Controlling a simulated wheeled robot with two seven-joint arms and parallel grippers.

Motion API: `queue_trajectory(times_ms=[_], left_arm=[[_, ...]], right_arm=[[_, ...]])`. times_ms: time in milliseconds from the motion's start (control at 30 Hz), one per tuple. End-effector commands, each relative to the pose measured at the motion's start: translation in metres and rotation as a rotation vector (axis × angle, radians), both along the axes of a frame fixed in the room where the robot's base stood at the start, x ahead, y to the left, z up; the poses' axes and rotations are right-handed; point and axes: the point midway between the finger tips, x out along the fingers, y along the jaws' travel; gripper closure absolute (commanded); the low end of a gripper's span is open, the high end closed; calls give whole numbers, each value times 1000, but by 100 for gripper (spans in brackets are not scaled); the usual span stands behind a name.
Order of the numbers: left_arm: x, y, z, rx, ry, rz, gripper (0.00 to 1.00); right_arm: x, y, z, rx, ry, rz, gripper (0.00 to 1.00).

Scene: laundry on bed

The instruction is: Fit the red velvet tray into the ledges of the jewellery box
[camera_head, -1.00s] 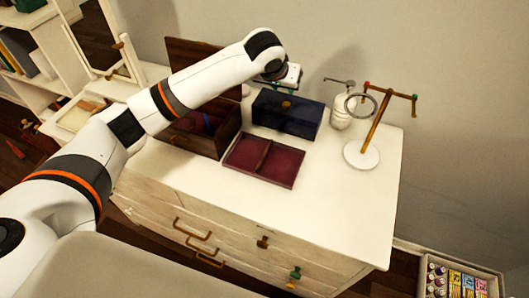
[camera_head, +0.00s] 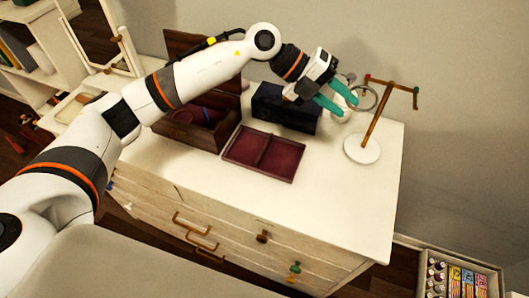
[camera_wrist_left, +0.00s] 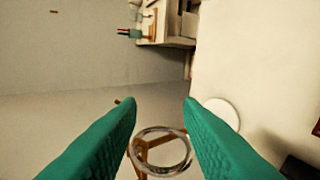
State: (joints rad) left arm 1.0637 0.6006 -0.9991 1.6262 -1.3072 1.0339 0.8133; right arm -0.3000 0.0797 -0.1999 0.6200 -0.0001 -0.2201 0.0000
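The red velvet tray (camera_head: 248,147) lies flat on the white dresser top, a divider across its middle. A sliver of dark red, perhaps the tray, shows at the right edge of the left wrist view. The brown jewellery box (camera_head: 188,134) stands open behind and left of the tray, its lid raised; my left arm partly covers the lid, and the ledges are too small to make out. My left gripper (camera_head: 348,107) is open and empty, its teal fingers apart, above the dresser's back right and away from tray and box. My right gripper is not in view.
A dark blue box (camera_head: 270,108) stands behind the tray. A wooden stand (camera_head: 376,118) with a round white base carries a ring (camera_wrist_left: 160,150), seen between my fingers in the left wrist view. The dresser top (camera_head: 335,205) is clear at front right. A bottle box (camera_head: 455,262) is below.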

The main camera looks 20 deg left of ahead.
Motion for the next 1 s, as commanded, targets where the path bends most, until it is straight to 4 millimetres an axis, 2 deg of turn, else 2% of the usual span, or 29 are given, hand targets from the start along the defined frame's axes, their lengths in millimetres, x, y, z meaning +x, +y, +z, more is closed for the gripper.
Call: queue_trajectory(times_ms=[33, 100, 200, 300, 400, 567, 800, 1000], left_arm=[[-4, 16, -22, 143, -22, -39, 67], [-7, 44, -51, 355, -41, -80, 67], [-7, 89, -77, 627, -45, -108, 67], [-7, 126, -89, 835, -33, -108, 67], [-7, 151, -93, 967, -17, -99, 67], [-9, 165, -102, 1038, -2, -93, 67], [-9, 164, -142, 1037, 0, -94, 67], [-8, 164, -161, 1035, -3, -93, 67]], right_arm=[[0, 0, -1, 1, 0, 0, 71], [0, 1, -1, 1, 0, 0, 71], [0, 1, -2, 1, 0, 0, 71], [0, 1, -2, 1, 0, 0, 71], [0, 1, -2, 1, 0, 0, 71], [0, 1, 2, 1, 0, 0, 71], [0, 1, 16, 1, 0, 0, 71], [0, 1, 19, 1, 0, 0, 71]])
